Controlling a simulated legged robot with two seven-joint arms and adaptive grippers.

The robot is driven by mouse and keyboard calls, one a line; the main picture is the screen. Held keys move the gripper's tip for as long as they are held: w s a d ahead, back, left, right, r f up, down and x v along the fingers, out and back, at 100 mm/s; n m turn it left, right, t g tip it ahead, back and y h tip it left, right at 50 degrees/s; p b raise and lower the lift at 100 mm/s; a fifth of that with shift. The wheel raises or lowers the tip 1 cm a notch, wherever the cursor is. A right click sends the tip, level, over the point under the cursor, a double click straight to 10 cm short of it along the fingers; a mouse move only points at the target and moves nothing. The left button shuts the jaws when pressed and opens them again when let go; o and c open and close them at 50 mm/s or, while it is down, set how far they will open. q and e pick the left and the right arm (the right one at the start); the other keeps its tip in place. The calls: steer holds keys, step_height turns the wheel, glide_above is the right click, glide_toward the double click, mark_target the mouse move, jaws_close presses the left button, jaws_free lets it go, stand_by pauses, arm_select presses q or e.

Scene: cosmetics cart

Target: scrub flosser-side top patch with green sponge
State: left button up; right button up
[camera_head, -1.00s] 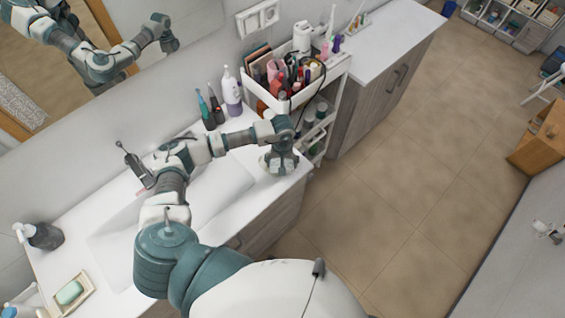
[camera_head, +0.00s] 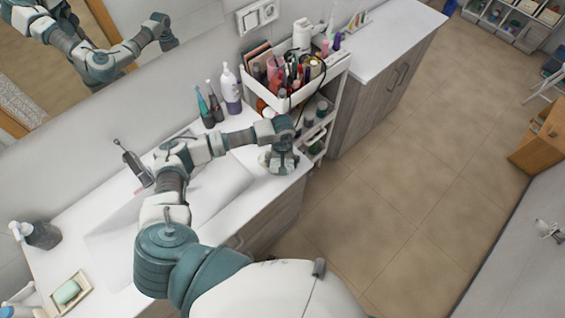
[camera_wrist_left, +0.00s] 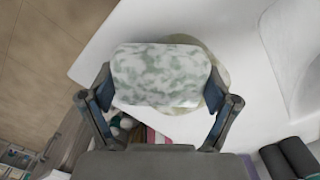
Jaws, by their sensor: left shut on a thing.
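My left gripper (camera_wrist_left: 157,92) is shut on the green sponge (camera_wrist_left: 160,72), a rounded block mottled white and green, gripped between its two fingers. In the wrist view a pale beige patch (camera_wrist_left: 222,72) on the white counter shows around the sponge's right and lower edges; the sponge covers most of it. I cannot tell whether the sponge presses on the counter. In the head view my left gripper (camera_head: 282,158) points down at the counter's right end, hiding most of the sponge. A teal-and-dark handheld device (camera_head: 203,106), possibly the flosser, stands by the wall. My right gripper is not in view.
A white cart (camera_head: 318,84) full of cosmetics stands close beyond my left gripper. The sink basin (camera_head: 222,192) lies under my left arm. A soap dish (camera_head: 82,281) is at lower left.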

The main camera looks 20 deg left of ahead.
arm_select(q)
steer(key=shift+d+f, duration=0.15)
steer(key=shift+f, duration=0.05)
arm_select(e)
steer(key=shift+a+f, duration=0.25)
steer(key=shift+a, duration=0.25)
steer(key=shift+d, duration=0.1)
